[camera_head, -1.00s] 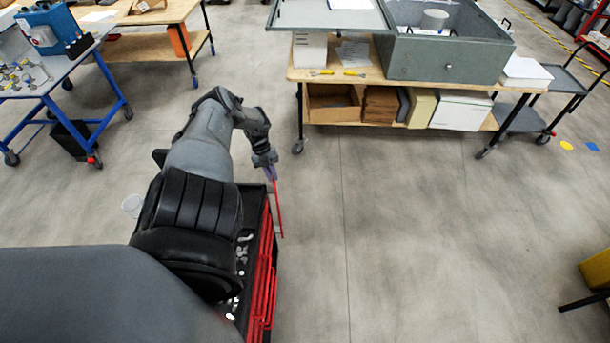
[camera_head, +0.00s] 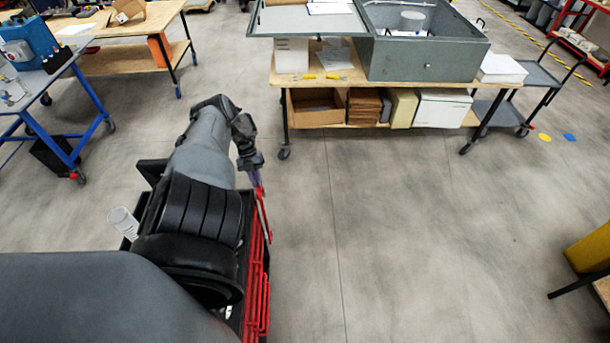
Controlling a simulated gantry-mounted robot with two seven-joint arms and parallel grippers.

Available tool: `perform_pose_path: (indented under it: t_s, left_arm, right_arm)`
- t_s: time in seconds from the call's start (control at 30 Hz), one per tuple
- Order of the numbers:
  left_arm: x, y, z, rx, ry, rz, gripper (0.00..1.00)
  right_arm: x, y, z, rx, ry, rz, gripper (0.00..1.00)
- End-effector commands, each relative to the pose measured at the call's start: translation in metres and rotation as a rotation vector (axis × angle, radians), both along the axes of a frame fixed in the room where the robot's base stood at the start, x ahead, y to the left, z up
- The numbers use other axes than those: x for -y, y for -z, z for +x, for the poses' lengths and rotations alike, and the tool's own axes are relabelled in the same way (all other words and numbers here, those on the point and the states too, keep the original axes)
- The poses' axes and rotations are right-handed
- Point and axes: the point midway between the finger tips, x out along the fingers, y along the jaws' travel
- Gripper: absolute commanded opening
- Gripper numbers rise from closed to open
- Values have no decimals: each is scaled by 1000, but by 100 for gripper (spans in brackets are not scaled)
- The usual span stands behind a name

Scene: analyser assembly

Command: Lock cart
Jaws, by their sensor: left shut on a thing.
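The cart (camera_head: 256,290) is black with red bars along its right side. It stands under my left arm at the lower left, and the arm hides much of it. My left gripper (camera_head: 257,178) is at the cart's far right corner, pointing down. It is shut on the upper end of a thin red bar (camera_head: 265,215), which slants down along the cart's right side. Whether the bar touches the cart's side is too small to tell. My right gripper is not in view.
A wooden workbench (camera_head: 300,82) on wheels, carrying a grey metal box (camera_head: 425,60), stands beyond the cart. A blue-framed table (camera_head: 95,95) is at the left. A clear cup (camera_head: 122,222) shows left of my arm. The floor right of the cart is clear.

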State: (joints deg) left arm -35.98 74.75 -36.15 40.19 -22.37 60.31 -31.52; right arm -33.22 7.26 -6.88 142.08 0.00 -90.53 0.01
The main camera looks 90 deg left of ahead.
Motion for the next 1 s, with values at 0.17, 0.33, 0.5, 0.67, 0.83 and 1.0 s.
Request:
perform_pose_path:
  t_s: [0.17,0.33,0.5,0.67,0.83,1.0]
  left_arm:
    - [0,1,-1,-2,0,3,37]
    - [0,1,0,-1,-1,2,38]
    - [-1,-1,-1,-2,-1,2,38]
    - [-7,-15,-3,-4,0,4,38]
    - [-17,-41,-8,-5,0,4,38]
    - [-28,-67,-13,-4,0,3,38]
  right_arm:
    - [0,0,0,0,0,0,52]
    - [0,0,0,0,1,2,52]
    - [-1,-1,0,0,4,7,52]
    - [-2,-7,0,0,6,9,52]
    - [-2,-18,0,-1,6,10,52]
    - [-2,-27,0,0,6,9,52]
